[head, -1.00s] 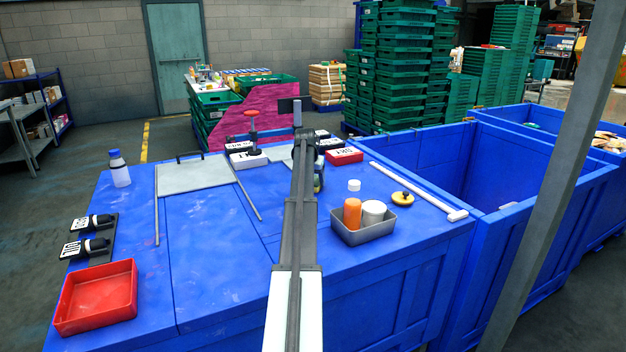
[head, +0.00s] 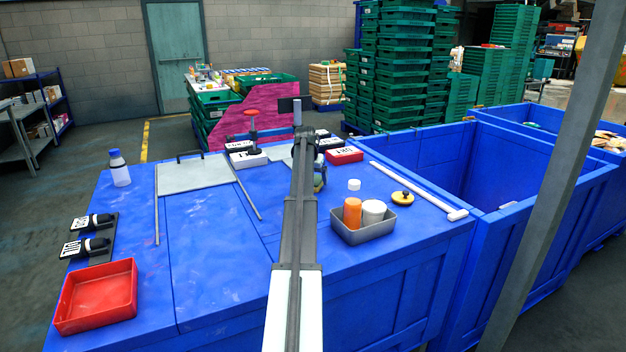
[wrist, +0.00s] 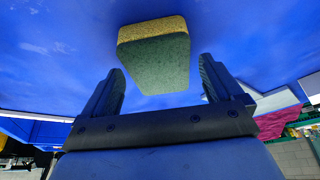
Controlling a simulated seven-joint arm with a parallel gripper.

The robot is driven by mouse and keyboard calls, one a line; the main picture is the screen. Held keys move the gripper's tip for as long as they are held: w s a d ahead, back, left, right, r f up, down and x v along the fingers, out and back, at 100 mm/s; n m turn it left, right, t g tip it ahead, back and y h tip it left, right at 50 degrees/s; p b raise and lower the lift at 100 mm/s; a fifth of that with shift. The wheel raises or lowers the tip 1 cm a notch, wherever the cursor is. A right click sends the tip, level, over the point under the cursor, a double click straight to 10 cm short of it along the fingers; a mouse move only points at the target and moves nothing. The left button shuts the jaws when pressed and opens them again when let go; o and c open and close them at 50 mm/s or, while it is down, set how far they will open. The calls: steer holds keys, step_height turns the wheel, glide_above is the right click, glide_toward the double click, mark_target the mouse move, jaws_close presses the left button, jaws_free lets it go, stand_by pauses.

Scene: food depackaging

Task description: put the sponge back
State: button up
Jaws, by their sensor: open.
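In the wrist view, the sponge (wrist: 153,62) is a block with a green face and a yellow layer. It appears against the blue table top (wrist: 60,45), just beyond and partly between my fingertips. My gripper (wrist: 161,78) is open, with one finger on each side of the sponge's near end. A gap shows between the sponge and each finger, and nothing is gripped.
A grey tray (head: 343,234) holds an orange bottle (head: 352,213) and a white container (head: 373,212). A red tray (head: 130,289) sits at the table's front left. A red-handled tool (head: 252,114) stands near the back. A deep blue bin (head: 497,207) adjoins the right side.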

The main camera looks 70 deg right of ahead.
steer(key=v, duration=1.1)
steer(key=shift+a+r, duration=0.2)
steer(key=shift+r, duration=0.1)
